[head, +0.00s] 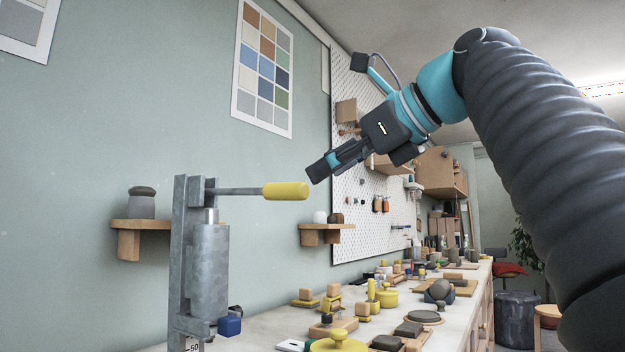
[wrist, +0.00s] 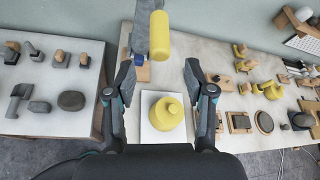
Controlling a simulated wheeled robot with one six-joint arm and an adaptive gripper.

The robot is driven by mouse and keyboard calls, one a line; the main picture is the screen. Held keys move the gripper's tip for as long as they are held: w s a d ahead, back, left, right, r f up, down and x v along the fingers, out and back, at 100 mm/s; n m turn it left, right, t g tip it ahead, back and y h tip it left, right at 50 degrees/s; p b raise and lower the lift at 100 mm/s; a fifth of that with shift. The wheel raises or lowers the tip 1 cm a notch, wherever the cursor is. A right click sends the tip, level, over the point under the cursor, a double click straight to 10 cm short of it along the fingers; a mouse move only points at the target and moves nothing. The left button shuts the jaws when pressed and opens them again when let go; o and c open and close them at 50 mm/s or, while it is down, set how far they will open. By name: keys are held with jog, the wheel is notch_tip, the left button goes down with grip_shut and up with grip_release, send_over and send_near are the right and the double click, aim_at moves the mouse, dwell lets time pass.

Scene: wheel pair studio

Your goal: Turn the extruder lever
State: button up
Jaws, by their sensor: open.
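The extruder (head: 207,265) is a grey metal upright with a barrel, at the left in the head view. Its lever (head: 240,191) is a thin rod sticking out to the right from the top and ends in a yellow handle (head: 286,191). In the wrist view the yellow handle (wrist: 159,36) shows beyond the fingertips, roughly midway between them. My gripper (head: 318,172) is just right of and slightly above the handle's end in the head view. In the wrist view my gripper (wrist: 157,80) has its two fingers wide apart with nothing between them at the tips.
A bench (head: 265,332) below carries wooden blocks, yellow pots and grey pieces. A yellow lidded pot on a white board (wrist: 148,138) lies below the gripper. A wall shelf (head: 327,229) and a pegboard (head: 372,240) stand behind. The air around the handle looks clear.

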jog(key=shift+v, duration=1.5)
